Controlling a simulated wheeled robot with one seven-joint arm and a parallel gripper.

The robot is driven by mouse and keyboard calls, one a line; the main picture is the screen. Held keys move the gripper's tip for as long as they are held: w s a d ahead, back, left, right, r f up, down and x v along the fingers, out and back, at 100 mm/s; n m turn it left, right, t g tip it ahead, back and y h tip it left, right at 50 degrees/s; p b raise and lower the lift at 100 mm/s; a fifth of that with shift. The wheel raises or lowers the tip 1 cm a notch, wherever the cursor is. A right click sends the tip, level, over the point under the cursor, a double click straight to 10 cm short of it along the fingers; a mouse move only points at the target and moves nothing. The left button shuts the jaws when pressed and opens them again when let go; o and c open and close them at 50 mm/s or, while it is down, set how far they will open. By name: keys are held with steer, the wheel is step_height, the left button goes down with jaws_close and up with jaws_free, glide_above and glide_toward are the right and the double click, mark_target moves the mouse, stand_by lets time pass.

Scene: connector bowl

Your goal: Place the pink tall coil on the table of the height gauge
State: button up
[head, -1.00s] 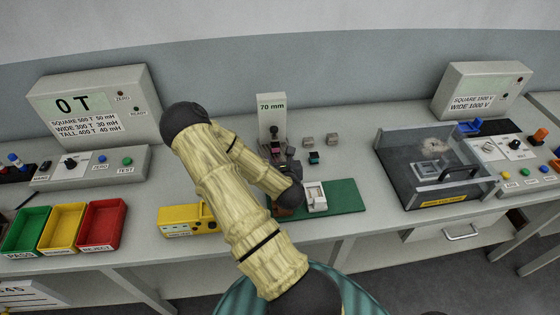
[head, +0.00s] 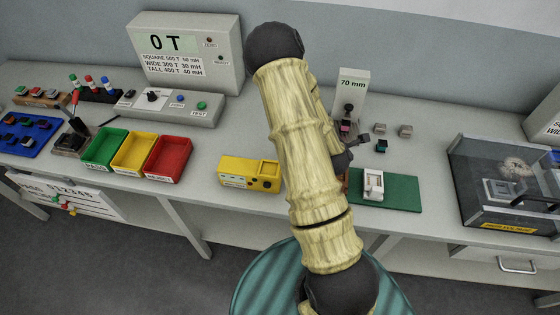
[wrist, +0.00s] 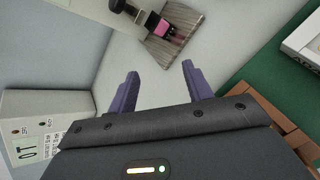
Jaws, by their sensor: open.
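The height gauge (head: 350,85) reads 70 mm and stands at the back of the bench, behind my arm. The pink coil (head: 345,127) shows low in front of its column, below the dark probe. In the wrist view, the pink coil (wrist: 163,27) is on the striped grey gauge table (wrist: 182,22), with the dark probe (wrist: 125,7) close beside it. I cannot tell whether they touch. My gripper (wrist: 162,85) is open, with nothing between its purple fingers, short of the gauge table. In the head view my arm largely hides it.
Small coils (head: 382,146) stand right of the gauge. A green mat (head: 402,192) with a white fixture (head: 373,184) lies in front. A yellow box (head: 249,174) and red tray (head: 167,157) are left. A clear-walled case (head: 505,185) stands right.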

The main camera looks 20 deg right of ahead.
steer(key=s+a+r+m+g+y, duration=0.2)
steer(key=a+r+m+g+y, duration=0.3)
steer(key=a+m, duration=0.85)
steer(key=s+a+r+m+g+y, duration=0.1)
steer(key=s+a+r+m, duration=0.6)
steer(key=s+a+r, duration=0.2)
steer(key=shift+s+a+y, duration=0.15)
steer(key=shift+a+y, duration=0.15)
steer(key=shift+a, duration=0.5)
steer(key=shift+r, duration=0.1)
